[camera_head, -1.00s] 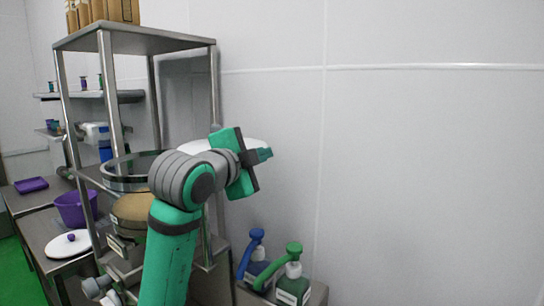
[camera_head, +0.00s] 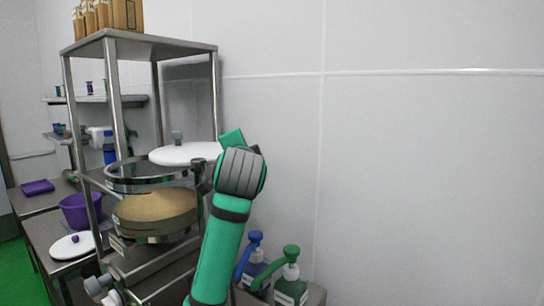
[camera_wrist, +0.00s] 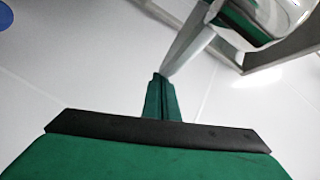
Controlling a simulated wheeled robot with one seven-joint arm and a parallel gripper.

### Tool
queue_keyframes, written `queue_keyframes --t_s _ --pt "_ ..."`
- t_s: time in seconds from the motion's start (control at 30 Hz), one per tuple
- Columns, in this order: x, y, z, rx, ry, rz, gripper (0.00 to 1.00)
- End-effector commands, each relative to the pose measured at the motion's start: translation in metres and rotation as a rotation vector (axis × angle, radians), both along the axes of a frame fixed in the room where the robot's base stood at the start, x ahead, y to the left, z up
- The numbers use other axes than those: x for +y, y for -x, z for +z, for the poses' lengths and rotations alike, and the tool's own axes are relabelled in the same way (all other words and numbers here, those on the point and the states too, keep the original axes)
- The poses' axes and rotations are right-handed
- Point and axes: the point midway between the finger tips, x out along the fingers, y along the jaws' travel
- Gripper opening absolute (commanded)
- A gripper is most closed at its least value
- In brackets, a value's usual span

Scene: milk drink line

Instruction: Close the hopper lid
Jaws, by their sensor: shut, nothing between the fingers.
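The hopper lid (camera_head: 185,155), a white disc with a grey knob, lies flat, above and right of the open metal hopper ring (camera_head: 128,185). It overlaps the ring's back right in the head view; its right edge is hidden behind my wrist. A dark joint (camera_head: 199,172) stands under the lid's right side. A round tan-topped vessel (camera_head: 155,208) sits below the ring. My gripper (camera_head: 231,137) is just right of the lid, mostly hidden by my wrist. In the wrist view my gripper (camera_wrist: 160,78) is shut and empty; whether it touches the lid I cannot tell.
A steel frame (camera_head: 140,43) with boxes on top surrounds the hopper. Blue and green pump bottles (camera_head: 290,285) stand at lower right. A purple bucket (camera_head: 80,211) and another white lid (camera_head: 73,246) are on the left table. The wall's right side is clear.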

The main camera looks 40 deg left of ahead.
Motion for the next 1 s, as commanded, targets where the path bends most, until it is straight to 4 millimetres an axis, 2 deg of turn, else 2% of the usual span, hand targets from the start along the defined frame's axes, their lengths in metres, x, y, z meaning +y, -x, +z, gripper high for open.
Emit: queue_keyframes --t_s 0.5,0.83,1.0 --pt "0.066 0.026 0.0 0.002 0.0 0.491 0.0" --pt "0.09 0.047 0.0 0.001 0.001 0.726 0.0" --pt "0.096 0.055 0.0 -0.001 0.0 0.724 0.0"
